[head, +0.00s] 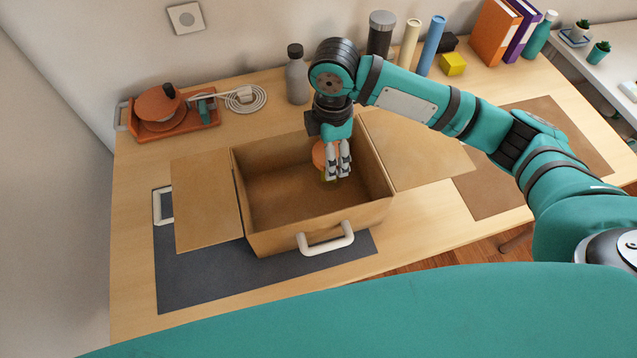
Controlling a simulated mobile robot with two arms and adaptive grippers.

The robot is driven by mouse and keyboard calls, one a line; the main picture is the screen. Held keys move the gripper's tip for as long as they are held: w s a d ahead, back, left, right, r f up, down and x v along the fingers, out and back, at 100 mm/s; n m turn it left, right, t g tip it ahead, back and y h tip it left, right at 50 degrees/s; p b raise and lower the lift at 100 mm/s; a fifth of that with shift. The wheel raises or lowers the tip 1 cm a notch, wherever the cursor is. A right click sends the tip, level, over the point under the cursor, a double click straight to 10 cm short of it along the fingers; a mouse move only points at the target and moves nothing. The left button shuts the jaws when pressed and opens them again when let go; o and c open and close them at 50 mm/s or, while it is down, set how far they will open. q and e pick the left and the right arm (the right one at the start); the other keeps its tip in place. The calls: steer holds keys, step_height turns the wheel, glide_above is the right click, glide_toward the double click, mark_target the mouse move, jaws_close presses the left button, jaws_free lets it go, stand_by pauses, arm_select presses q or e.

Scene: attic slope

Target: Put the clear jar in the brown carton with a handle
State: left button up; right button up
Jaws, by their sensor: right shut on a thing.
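The brown carton (276,239) stands open on the table with its side flaps folded out and a white handle (326,239) on its front. My right gripper (338,174) points down over the right part of the carton's opening. It is shut on the clear jar (321,155), of which an orange round top and a small yellowish part show beside and below the fingers. The rest of the jar is hidden by the fingers. I cannot tell whether the jar touches the carton floor. My left gripper is not in view.
A dark mat (190,283) lies under the carton. An orange tray (178,129) with items and a coiled white cable (246,98) are at the back left. A grey bottle (297,79) stands behind the carton; tubes, a yellow block (453,64) and binders are further right.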

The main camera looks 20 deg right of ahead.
step_height(320, 180, down, 3)
steer(key=shift+r, duration=0.1)
steer(key=shift+f, duration=0.65)
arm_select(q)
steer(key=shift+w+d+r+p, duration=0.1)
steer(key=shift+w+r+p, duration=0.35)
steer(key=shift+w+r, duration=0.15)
arm_select(e)
steer(key=shift+f, duration=1.7)
steer(key=o, duration=1.7)
steer(key=shift+f, duration=0.1)
steer(key=shift+c, duration=0.2)
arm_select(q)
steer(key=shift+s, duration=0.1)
arm_select(e)
step_height(320, 180, up, 12)
steer(key=shift+r+b, duration=0.15)
steer(key=shift+b, duration=0.75)
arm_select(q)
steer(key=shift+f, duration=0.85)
